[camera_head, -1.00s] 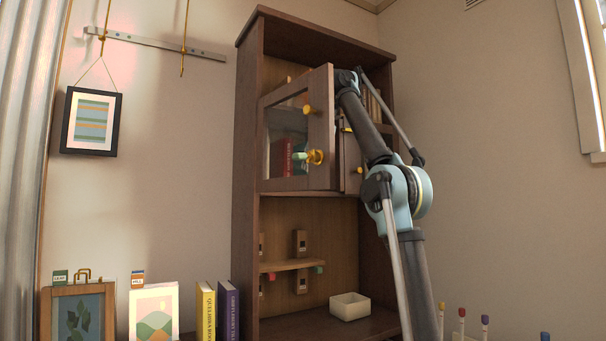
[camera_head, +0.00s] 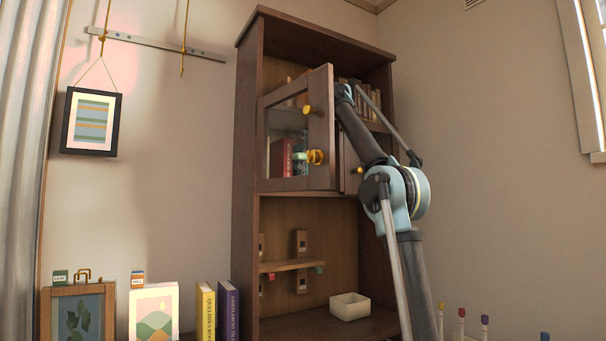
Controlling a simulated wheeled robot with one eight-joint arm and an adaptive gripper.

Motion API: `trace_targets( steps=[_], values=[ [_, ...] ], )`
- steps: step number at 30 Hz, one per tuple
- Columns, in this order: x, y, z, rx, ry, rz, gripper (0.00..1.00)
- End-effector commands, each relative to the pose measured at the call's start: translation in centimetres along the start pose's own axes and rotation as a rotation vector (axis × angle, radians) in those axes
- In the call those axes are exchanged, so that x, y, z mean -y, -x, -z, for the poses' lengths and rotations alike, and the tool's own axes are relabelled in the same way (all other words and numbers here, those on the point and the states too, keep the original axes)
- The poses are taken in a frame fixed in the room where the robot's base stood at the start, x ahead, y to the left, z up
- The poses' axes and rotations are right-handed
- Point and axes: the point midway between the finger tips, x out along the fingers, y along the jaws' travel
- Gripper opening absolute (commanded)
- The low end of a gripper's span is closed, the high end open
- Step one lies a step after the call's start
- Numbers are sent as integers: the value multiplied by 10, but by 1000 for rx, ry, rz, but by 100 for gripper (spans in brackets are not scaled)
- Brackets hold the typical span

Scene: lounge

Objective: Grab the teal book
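No book is plainly teal in this view. A red book (camera_head: 277,158) stands inside the cabinet, seen through the glass of the open door (camera_head: 321,130). A darker greenish strip shows beside it, too small to tell whether it is a book. My arm (camera_head: 360,135) rises in front of the bookcase and its far end reaches behind the open door. My gripper is hidden there, so its fingers and anything in them do not show.
The tall brown bookcase (camera_head: 245,150) has the door swung outward with yellow knobs. Several books (camera_head: 350,88) stand on a shelf behind my arm. A cream box (camera_head: 349,306) sits on the lower shelf. Yellow (camera_head: 206,310) and purple (camera_head: 228,310) books stand at lower left.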

Motion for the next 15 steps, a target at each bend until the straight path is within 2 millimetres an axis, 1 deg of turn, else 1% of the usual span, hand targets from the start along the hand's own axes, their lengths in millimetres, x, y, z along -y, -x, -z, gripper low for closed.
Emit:
trace_targets(
  steps=[3,6,15],
  values=[
    [0,-12,0,0,0,0,53],
    [0,-17,0,0,0,0,53],
    [0,-20,0,0,0,0,53]
  ],
)
